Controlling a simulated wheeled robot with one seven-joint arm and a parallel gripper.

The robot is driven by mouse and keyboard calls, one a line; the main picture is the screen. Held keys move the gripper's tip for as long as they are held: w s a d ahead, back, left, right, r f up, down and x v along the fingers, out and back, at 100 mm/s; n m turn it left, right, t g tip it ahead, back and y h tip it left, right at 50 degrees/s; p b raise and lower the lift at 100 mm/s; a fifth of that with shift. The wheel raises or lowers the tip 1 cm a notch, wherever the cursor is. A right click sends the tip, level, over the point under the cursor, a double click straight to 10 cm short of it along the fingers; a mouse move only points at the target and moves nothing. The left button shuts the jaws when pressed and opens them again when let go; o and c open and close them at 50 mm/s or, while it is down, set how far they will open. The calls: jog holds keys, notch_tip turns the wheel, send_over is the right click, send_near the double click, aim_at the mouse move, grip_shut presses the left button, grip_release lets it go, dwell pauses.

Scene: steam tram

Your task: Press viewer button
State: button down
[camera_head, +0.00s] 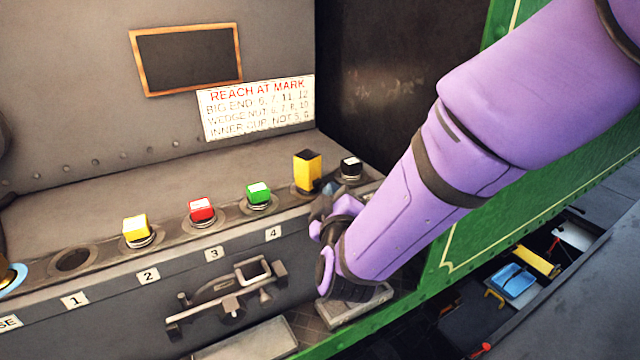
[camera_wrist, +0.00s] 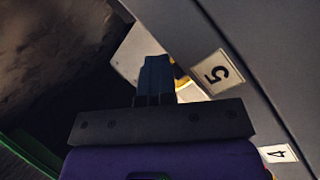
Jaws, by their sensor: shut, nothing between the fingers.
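A row of square push buttons stands on the grey ledge (camera_head: 170,243): a yellow button (camera_head: 136,230), a red button (camera_head: 202,211), a green button (camera_head: 259,194) and a black button with a pale top (camera_head: 351,167). A taller yellow-and-black block (camera_head: 307,170) stands between green and black. I cannot tell which is the viewer button. My gripper (camera_head: 328,192) is shut and empty at the ledge's front edge, just in front of the tall block and black button. The wrist view shows its closed fingers (camera_wrist: 155,75) beside plate 5 (camera_wrist: 216,72), partly covering something yellow.
Number plates 1 to 4 run along the ledge front; my arm hides plate 5 in the head view. A metal bracket (camera_head: 225,298) sticks out below. A green panel (camera_head: 540,190) rises at right. A sign (camera_head: 257,106) stands behind the ledge.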

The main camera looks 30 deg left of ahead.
jog(key=shift+d+f, duration=0.1)
jog(key=shift+d, duration=0.2)
jog(key=d, duration=0.6)
jog(key=shift+s, duration=0.4)
dwell(0.9)
